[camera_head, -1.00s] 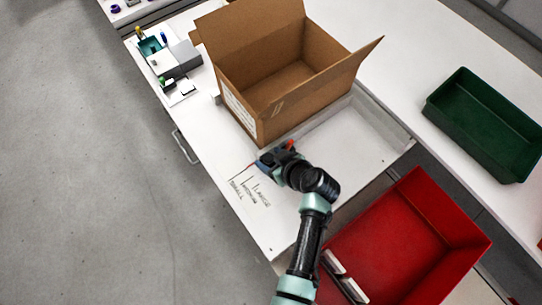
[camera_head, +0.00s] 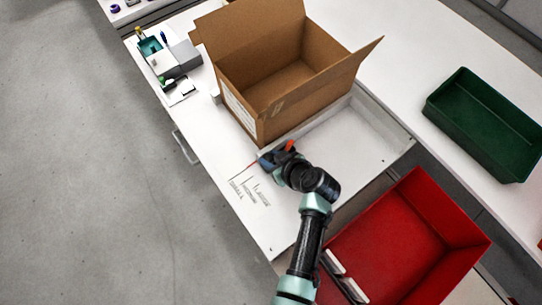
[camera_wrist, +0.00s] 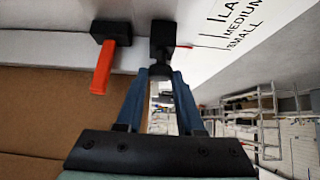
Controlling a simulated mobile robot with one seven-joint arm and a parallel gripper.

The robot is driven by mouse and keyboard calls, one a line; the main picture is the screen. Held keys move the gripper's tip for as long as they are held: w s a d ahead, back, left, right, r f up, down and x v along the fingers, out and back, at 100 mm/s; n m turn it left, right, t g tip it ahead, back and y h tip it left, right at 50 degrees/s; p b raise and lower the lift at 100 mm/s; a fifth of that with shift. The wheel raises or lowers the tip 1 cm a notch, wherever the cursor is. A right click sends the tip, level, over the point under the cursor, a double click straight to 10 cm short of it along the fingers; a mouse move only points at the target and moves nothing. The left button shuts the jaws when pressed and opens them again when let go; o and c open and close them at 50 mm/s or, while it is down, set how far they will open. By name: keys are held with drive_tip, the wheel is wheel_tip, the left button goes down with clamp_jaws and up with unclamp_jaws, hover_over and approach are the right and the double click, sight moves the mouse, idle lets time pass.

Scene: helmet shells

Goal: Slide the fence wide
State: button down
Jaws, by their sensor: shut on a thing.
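The fence (camera_wrist: 55,50) is a pale bar beside the cardboard, with a black clamp (camera_wrist: 112,31) and an orange lever (camera_wrist: 103,68) on it. In the head view the orange lever (camera_head: 290,146) shows just beyond my gripper (camera_head: 268,160). In the wrist view my gripper (camera_wrist: 162,62) is shut on a black knob (camera_wrist: 163,34) at the fence's end. A thin red pointer (camera_wrist: 184,46) sticks out beside the knob, near the scale marks. The scale (camera_head: 250,190) reads large, medium and small. Most of the fence is hidden in the head view.
An open cardboard box (camera_head: 285,85) stands right by the fence. A red bin (camera_head: 445,225) is at the lower right, and a green bin (camera_head: 480,120) is at the far right. A small organiser (camera_head: 180,58) sits at the upper left. The bench around the scale is clear.

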idle(0.8)
drive_tip(key=s+d, duration=0.2)
drive_tip(key=s, duration=0.1)
drive_tip(key=s+d, duration=0.2)
drive_tip(key=s, duration=0.1)
drive_tip(key=s+d+b, duration=0.1)
drive_tip(key=s+d, duration=0.1)
drive_tip(key=shift+s+d, duration=0.2)
drive_tip(key=shift+s, duration=0.2)
drive_tip(key=c, duration=0.5)
unclamp_jaws()
drive_tip(key=shift+r, duration=0.1)
drive_tip(key=b+v, duration=0.1)
drive_tip(key=v, duration=1.1)
drive_tip(key=shift+s+d+r, duration=0.2)
drive_tip(key=shift+s, duration=0.1)
